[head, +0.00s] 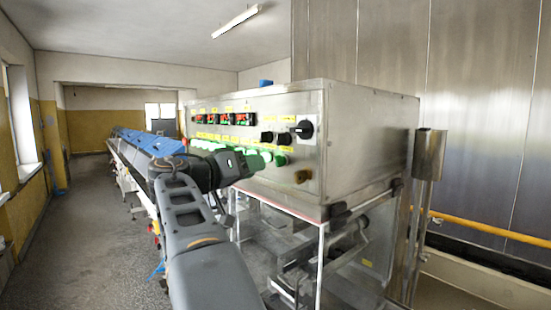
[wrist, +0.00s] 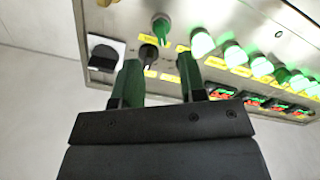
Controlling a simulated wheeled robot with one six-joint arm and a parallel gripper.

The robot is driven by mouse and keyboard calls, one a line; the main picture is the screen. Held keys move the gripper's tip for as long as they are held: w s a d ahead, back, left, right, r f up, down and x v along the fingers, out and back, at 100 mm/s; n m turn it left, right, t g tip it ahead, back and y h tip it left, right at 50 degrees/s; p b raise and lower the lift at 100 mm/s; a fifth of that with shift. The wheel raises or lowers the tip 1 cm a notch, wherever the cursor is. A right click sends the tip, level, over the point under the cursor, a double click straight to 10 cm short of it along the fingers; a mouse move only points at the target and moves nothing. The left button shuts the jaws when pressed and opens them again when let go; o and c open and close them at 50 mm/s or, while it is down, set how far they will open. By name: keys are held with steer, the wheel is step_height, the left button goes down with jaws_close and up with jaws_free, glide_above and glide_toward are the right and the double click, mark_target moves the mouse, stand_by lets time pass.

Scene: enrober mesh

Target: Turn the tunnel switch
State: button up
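The control panel (head: 228,160) is the front of a steel cabinet. It carries a large black rotary switch (head: 302,129), smaller black knobs (head: 267,137) and a row of lit green switches (head: 205,145). The labels are too small to read, so I cannot tell which is the tunnel switch. My gripper (head: 250,162) is close to the panel's lower right part. In the wrist view, my gripper (wrist: 159,60) has its two fingers apart with nothing seen held. A green switch (wrist: 161,27) and a black knob (wrist: 148,53) show beyond the fingertips; contact cannot be told.
Red digital displays (head: 222,119) sit along the panel's top. A brass-coloured lock (head: 302,176) is on its lower right. A long conveyor (head: 130,150) runs back on the left, with clear floor (head: 70,220) beside it. A steel post (head: 428,155) stands right of the cabinet.

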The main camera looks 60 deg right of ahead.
mark_target(276, 163)
steer(key=p+x, duration=0.2)
steer(key=x, duration=0.5)
steer(key=shift+d, duration=0.2)
steer(key=c, duration=0.7)
